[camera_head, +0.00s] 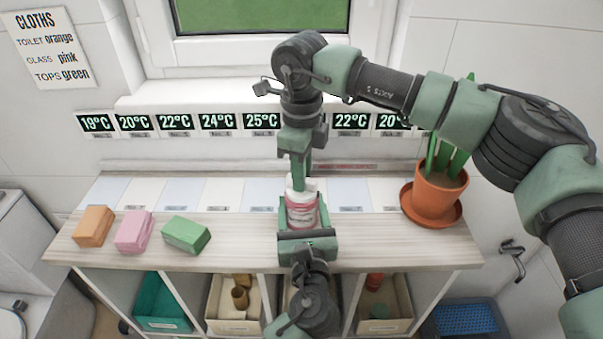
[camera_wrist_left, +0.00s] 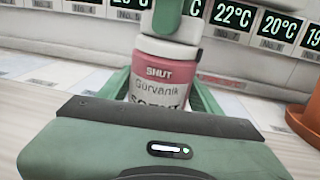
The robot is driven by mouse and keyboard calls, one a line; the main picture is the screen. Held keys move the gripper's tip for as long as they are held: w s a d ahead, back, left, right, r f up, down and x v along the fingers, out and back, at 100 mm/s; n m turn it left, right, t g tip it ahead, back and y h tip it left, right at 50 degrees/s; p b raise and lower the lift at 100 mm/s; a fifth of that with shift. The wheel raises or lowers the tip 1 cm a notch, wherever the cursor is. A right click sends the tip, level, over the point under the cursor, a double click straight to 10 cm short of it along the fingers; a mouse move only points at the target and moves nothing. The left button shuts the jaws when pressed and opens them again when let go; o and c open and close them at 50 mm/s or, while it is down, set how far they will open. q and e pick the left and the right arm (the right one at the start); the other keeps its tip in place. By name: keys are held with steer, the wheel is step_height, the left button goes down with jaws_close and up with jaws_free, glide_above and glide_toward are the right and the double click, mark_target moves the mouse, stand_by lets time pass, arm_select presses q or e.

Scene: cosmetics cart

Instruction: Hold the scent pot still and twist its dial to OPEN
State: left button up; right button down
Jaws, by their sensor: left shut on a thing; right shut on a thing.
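The scent pot (camera_head: 302,214) stands upright on the wooden cart top near its middle. In the left wrist view the pot (camera_wrist_left: 160,78) is white with a pink band reading SHUT above the name Gurvanik. Its white dial (camera_wrist_left: 182,27) is on top, partly covered by a green finger. My left gripper (camera_head: 302,209) comes from the front and is shut on the pot's body, one finger on each side. My right gripper (camera_head: 299,183) points straight down from above and is shut on the dial. No OPEN mark is visible.
Orange (camera_head: 94,226), pink (camera_head: 134,231) and green (camera_head: 186,234) folded cloths lie at the left. A potted plant (camera_head: 434,198) stands on a saucer at the right. Temperature displays (camera_head: 176,122) line the wall behind. Bins (camera_head: 232,326) fill the shelves below.

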steer(key=shift+n, duration=1.6)
steer(key=c, duration=1.4)
jaws_free()
steer(key=shift+o, duration=0.2)
steer(key=shift+r, duration=0.1)
step_height(320, 180, up, 12)
